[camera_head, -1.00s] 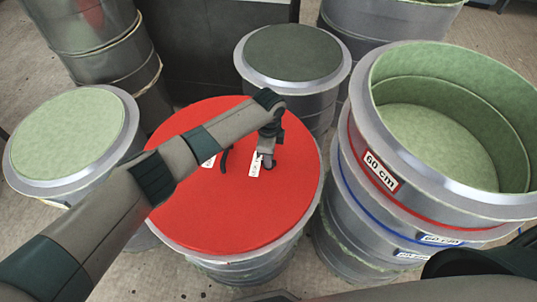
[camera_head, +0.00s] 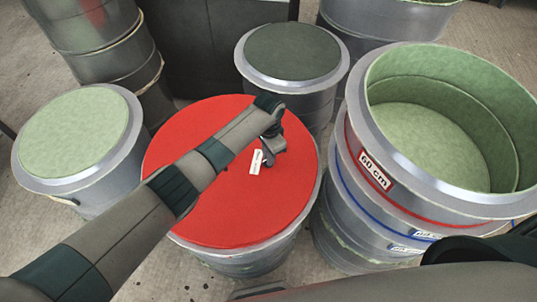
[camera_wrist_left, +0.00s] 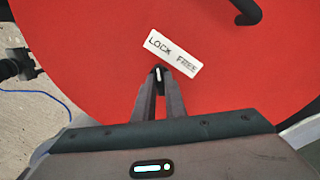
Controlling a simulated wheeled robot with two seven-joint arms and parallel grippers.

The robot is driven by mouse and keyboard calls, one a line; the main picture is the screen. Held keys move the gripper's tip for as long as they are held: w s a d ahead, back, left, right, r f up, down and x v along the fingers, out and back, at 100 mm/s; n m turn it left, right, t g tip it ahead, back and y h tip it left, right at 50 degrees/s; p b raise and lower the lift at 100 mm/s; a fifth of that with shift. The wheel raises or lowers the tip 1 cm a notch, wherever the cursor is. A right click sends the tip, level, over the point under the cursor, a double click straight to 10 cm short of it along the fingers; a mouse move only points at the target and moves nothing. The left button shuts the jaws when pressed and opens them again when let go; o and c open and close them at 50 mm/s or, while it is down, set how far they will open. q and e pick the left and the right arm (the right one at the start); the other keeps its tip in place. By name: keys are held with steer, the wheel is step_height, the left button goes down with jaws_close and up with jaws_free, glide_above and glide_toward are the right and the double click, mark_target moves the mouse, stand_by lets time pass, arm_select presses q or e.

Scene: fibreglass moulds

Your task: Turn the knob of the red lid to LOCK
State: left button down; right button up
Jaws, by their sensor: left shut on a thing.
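The red lid (camera_head: 225,220) covers a grey drum in the middle of the head view. A white label (camera_head: 256,162) lies on it; in the left wrist view the label (camera_wrist_left: 172,53) reads LOCK on the left and FREE on the right. My left gripper (camera_head: 268,157) is over the lid beside the label. In the left wrist view its fingers (camera_wrist_left: 158,85) are shut on a small dark knob (camera_wrist_left: 158,71) with a white mark. The mark points up toward the label's LOCK half. The fingers hide most of the knob.
A black curved handle (camera_wrist_left: 243,10) stands on the lid in the left wrist view; my arm hides it in the head view. A green-topped drum (camera_head: 75,135) is at left, a dark-topped drum (camera_head: 292,52) behind, and stacked moulds marked 60 cm (camera_head: 375,172) close at right.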

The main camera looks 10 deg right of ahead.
stand_by(0.4)
arm_select(q)
steer(key=c, duration=1.8)
jaws_free()
steer(key=shift+r, duration=0.1)
step_height(320, 180, up, 17)
steer(key=b, duration=0.3)
steer(key=shift+r+b, duration=0.15)
steer(key=shift+b, duration=0.15)
